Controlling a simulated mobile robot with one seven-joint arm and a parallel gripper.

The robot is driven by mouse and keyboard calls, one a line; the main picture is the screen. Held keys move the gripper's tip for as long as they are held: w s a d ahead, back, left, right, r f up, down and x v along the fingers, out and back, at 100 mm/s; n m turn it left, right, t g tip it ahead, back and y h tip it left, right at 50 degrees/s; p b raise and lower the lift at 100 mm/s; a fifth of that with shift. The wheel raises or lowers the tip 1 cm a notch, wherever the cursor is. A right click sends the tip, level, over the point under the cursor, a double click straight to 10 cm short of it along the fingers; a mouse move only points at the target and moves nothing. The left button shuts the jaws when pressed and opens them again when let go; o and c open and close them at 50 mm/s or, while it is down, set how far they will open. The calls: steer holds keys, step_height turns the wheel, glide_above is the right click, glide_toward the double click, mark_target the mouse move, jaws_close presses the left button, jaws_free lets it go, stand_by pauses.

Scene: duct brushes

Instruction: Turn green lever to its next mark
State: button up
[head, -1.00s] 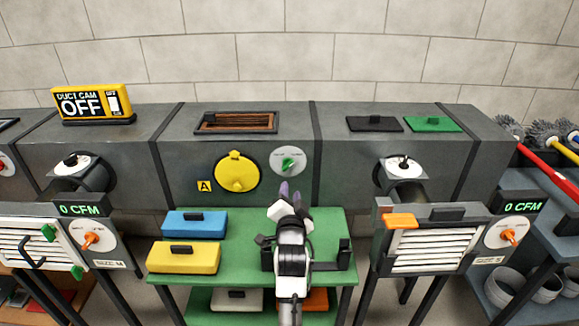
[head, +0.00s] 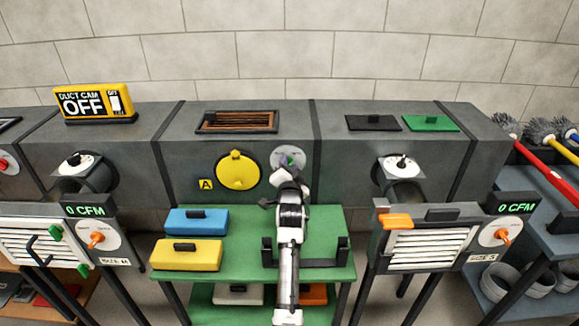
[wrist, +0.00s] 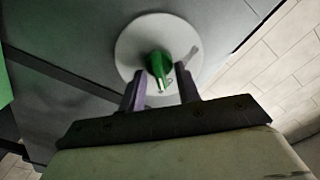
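The green lever (wrist: 158,66) sits at the centre of a round pale dial (wrist: 130,42) on the grey duct's front, with its white-tipped end pointing toward my gripper in the wrist view. A grey mark shows on the dial to the lever's right. My gripper (wrist: 161,84) is open, its purple fingers on either side of the lever's end, with gaps visible on both sides. In the head view my gripper (head: 289,165) is in front of the dial (head: 279,154) and hides most of the lever.
A yellow round cover (head: 237,171) is left of the dial. Below is a green table (head: 250,222) with a blue box (head: 196,221), a yellow box (head: 187,255) and a black holder (head: 341,251). A slatted opening (head: 238,121) is in the duct's top.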

steer(key=c, duration=0.6)
steer(key=shift+n, duration=0.3)
steer(key=n+b, duration=0.2)
steer(key=n, duration=0.3)
steer(key=shift+a+n, duration=0.1)
steer(key=shift+n, duration=0.2)
steer(key=n, duration=0.3)
steer(key=n+b, duration=0.1)
steer(key=n, duration=0.3)
steer(key=n+b, duration=0.1)
steer(key=n, duration=0.3)
steer(key=shift+a, duration=0.35)
